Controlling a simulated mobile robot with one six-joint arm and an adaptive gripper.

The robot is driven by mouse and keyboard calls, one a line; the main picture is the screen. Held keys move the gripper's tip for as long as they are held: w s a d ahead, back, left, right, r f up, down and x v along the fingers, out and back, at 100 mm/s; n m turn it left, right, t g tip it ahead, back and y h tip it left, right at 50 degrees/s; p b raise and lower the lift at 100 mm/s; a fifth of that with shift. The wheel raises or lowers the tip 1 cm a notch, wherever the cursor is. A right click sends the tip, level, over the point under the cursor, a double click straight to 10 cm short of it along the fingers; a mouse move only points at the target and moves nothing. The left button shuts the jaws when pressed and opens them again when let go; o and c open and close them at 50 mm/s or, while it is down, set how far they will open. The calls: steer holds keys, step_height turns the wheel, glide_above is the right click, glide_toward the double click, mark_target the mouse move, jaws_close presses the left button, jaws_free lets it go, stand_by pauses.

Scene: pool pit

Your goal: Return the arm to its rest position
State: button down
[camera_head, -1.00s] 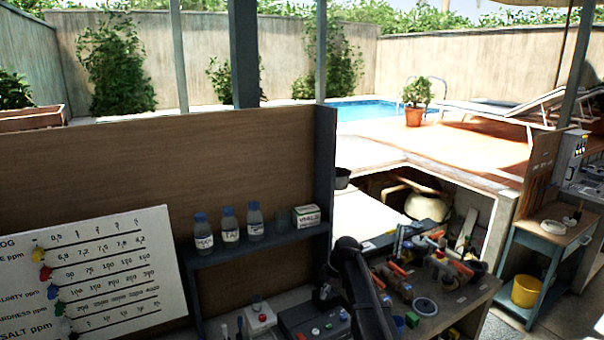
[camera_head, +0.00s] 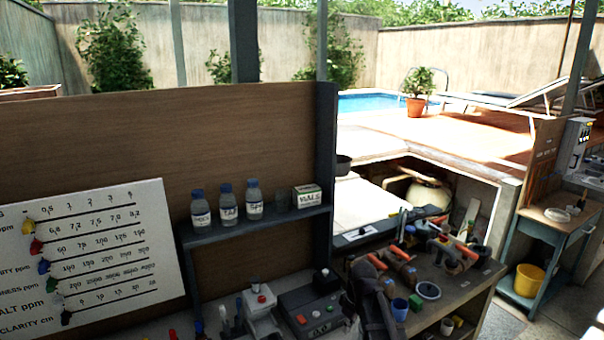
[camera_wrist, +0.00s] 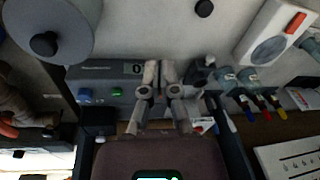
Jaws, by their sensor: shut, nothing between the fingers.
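In the wrist view my gripper (camera_wrist: 158,72) points over a bench. Its two grey fingers are close together with nothing held between them. Behind the fingertips is a grey control box (camera_wrist: 112,92) with a green button; whether they touch it cannot be told. In the head view, dark parts of my arm (camera_head: 372,300) show low in the middle, beside the cluttered bench. The gripper's fingers cannot be made out there.
A shelf (camera_head: 260,225) with bottles (camera_head: 228,205) and a small box (camera_head: 307,196) stands behind the bench. A marked chart (camera_head: 100,255) is at left. Pipes and tools crowd the bench (camera_head: 465,290) at right. A yellow bucket (camera_head: 529,280) sits under a side table.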

steer(key=s+d+f+m+h+b, duration=0.1)
steer(key=s+d+f+m+b, duration=0.1)
steer(key=s+m, duration=0.2)
steer(key=s+d+f+m+b, duration=0.2)
steer(key=s+f+m, duration=0.1)
steer(key=s, duration=0.4)
steer(key=shift+s+f+m+h+b, duration=0.3)
steer(key=shift+f+m+h, duration=0.1)
steer(key=shift+m, duration=0.1)
